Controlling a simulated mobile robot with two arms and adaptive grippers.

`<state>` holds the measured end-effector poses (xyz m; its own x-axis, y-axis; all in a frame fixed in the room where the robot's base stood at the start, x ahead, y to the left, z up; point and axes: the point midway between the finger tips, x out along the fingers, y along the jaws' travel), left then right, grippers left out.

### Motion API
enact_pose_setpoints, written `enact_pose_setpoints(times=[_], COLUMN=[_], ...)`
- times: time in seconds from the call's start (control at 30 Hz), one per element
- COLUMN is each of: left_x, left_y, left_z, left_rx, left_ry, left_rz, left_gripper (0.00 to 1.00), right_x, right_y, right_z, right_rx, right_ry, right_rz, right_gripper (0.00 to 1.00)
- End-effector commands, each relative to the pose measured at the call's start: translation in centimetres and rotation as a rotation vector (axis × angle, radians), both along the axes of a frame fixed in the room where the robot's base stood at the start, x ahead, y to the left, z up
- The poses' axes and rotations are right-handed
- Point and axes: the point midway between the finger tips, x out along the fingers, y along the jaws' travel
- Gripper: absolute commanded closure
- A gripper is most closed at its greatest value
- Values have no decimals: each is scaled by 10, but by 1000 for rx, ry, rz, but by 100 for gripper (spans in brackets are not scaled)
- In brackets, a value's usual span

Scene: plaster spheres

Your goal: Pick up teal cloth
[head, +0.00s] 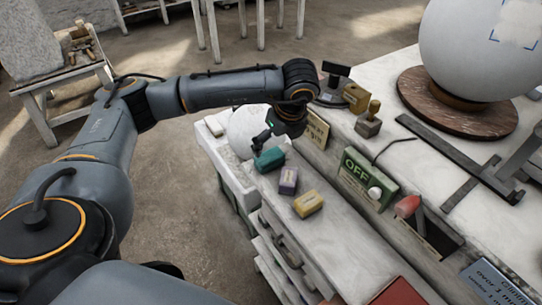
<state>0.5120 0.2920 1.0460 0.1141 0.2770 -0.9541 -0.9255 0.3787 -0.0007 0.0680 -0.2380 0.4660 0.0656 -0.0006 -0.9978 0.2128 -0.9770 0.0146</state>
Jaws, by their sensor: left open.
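The teal cloth (271,160) looks like a small folded block and lies on the pale, lower worktop (335,238), at the far end of a short row. My left gripper (262,146) points down, right at the teal cloth's upper left side. It is open, with the cloth not visibly lifted. The fingertips are small and dark here, and I cannot tell whether they touch the cloth. My right gripper is not in view.
A purple block (288,180) and a yellow block (308,204) lie nearer in the same row. A white sphere (248,130) sits just behind the gripper. A green OFF box (367,177) and a raised ledge bound the right side.

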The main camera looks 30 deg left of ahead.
Motion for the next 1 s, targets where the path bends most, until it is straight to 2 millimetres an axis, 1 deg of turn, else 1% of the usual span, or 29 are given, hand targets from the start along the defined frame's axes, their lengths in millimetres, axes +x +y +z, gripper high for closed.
enact_pose_setpoints(times=[0.03, 0.1, 0.2, 0.33, 0.4, 0.47, 0.57, 0.6, 0.7, 0.8, 0.97, 1.0], left_x=[0, 2, 4, 4, 6, 8, 11, 12, 14, 14, 14, 14], left_y=[4, 7, 9, 12, 14, 18, 25, 26, 29, 30, 29, 30], left_z=[-7, -19, -31, -38, -42, -48, -62, -69, -80, -86, -86, -86], left_rx=[2, 1, 0, -1, -1, 0, 0, -2, -1, -3, -3, -3], left_ry=[4, 4, 2, 2, 3, 4, 5, 4, 2, 0, 0, 0], left_rz=[1, 0, -2, -3, -1, -1, -2, -2, -3, -4, -4, -4], left_gripper=[0, 0, 0, 0, 0, 0, 0, 0, 0, 0, 0, 2], right_x=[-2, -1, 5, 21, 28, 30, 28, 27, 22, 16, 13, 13], right_y=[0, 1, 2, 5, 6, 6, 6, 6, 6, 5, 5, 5], right_z=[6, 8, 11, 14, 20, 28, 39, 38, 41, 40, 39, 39], right_rx=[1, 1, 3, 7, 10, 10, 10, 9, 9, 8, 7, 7], right_ry=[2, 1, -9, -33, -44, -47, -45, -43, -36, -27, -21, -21], right_rz=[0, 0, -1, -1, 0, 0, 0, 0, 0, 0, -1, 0], right_gripper=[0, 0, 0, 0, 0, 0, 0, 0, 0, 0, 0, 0])
